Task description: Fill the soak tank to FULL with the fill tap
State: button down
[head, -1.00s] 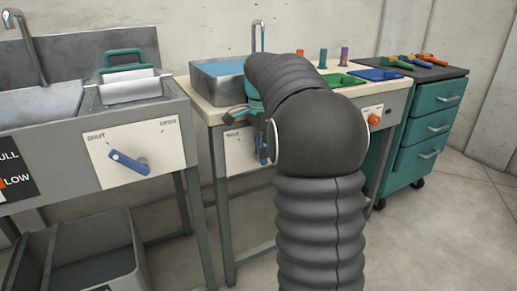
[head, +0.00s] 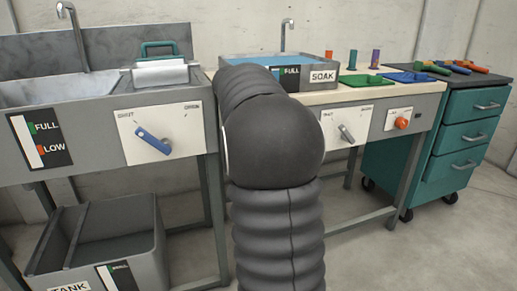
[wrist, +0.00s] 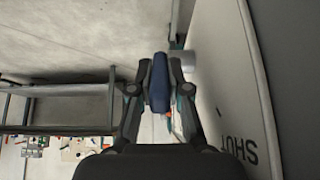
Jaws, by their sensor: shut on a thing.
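The soak tank (head: 237,73) is a grey basin labelled SOAK on the bench, with blue water (head: 265,60) in it. Its gauge (head: 290,78) shows a green mark beside FULL; the lower part is hidden by my arm. In the wrist view, my gripper (wrist: 159,66) is shut on a dark blue lever handle (wrist: 159,92), with one finger on each side. A pale panel (wrist: 222,70) marked SHUT stands close on the right. My arm hides the gripper, the held lever and its panel in the head view.
The left sink has its own blue lever (head: 152,141) and a FULL/LOW gauge (head: 41,140). Right of my arm are a grey lever (head: 347,133) and an orange knob (head: 401,122). A grey tank (head: 97,242) stands low left; a teal drawer cabinet (head: 470,130) stands right.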

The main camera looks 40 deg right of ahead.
dwell(0.3)
jog(key=c, duration=1.4)
grip_release()
jog(key=v, duration=1.2)
jog(key=shift+w+a+f, duration=0.1)
jog(key=shift+f, duration=0.05)
